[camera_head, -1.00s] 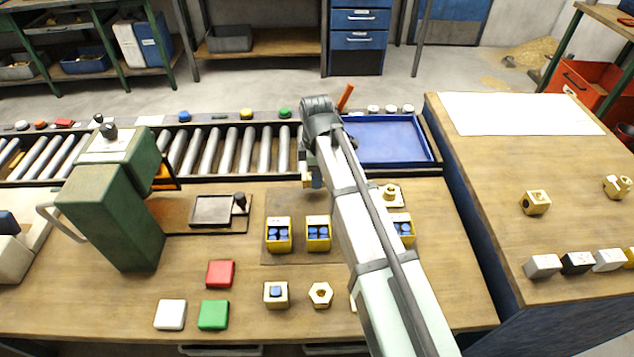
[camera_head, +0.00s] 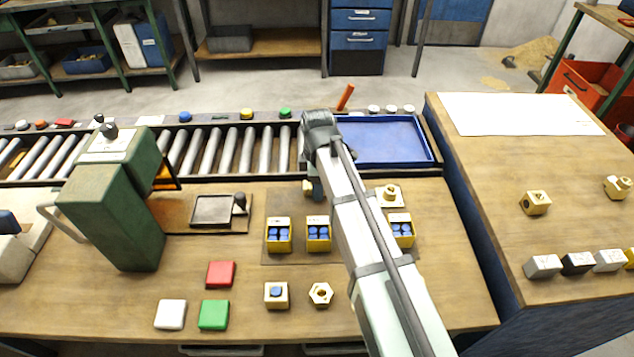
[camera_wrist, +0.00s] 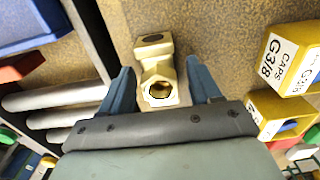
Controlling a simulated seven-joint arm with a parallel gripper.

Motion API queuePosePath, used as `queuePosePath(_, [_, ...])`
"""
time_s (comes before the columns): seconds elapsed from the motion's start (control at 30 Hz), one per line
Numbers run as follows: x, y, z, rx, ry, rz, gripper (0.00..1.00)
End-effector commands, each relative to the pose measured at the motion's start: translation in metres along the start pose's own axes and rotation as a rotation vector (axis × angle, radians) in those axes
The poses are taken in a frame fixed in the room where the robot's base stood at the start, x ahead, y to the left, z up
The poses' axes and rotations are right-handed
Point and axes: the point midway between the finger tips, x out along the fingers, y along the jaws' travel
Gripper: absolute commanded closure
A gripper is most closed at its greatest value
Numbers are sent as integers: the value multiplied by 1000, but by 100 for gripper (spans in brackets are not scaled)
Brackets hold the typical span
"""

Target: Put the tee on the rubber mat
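The brass tee (camera_wrist: 157,68) lies between the two blue fingers of my gripper (camera_wrist: 163,88) in the wrist view, with an open port facing the camera. Gaps show between the tee and both fingers, so my gripper is open around it and not touching it. In the head view, a bit of brass (camera_head: 308,187) shows beside my gripper (camera_head: 317,190); my arm hides the rest. A flat brown mat (camera_head: 288,204) lies on the bench under the yellow boxes; I cannot tell whether it is the rubber one.
Yellow boxes of blue caps (camera_head: 279,236) stand close by, and their labels show in the wrist view. A roller conveyor (camera_head: 230,150) and a blue tray (camera_head: 385,140) lie behind. A green press (camera_head: 110,215) stands left. A side bench right holds a white sheet (camera_head: 515,113) and brass fittings (camera_head: 536,203).

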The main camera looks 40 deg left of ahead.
Motion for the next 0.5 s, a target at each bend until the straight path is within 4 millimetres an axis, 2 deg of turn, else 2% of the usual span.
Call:
queuePosePath(0.33, [-3, 0, 0, 0, 0, 0, 34])
queuePosePath(0.5, [-19, 1, 0, 0, 0, 2, 34])
